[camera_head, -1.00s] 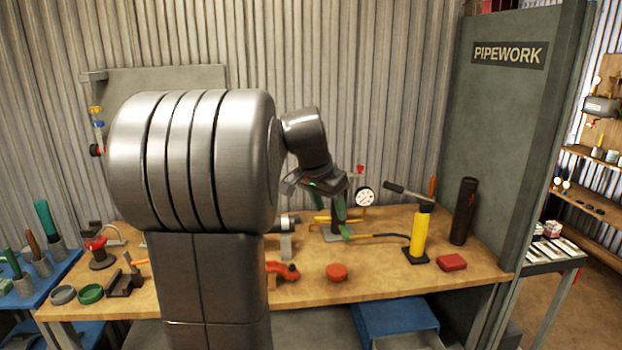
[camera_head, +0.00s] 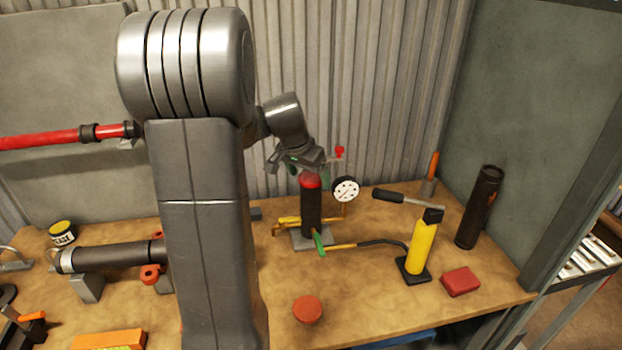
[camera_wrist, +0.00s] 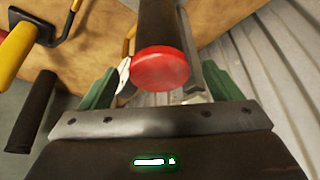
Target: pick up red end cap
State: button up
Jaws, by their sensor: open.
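A round red end cap (camera_head: 311,181) sits on top of a dark upright cylinder (camera_head: 311,208), which stands on a small grey base at the back of the bench. In the wrist view the red cap (camera_wrist: 160,68) shows face-on at the end of the dark cylinder, between my green fingers. My gripper (camera_head: 307,168) is open, at and just above the capped end; I cannot tell if it touches. A second round red piece (camera_head: 307,309) lies on the bench near the front edge, away from my gripper.
A pressure gauge (camera_head: 346,190) stands just right of the cylinder. A yellow hand pump (camera_head: 420,245) with a black hose, a red block (camera_head: 461,281) and a dark tube (camera_head: 480,207) stand farther right. A horizontal pipe (camera_head: 110,257) lies at left. The corrugated wall is close behind.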

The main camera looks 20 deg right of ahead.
jog(key=shift+x, duration=0.95)
jog(key=shift+s, duration=0.1)
jog(key=c, duration=1.2)
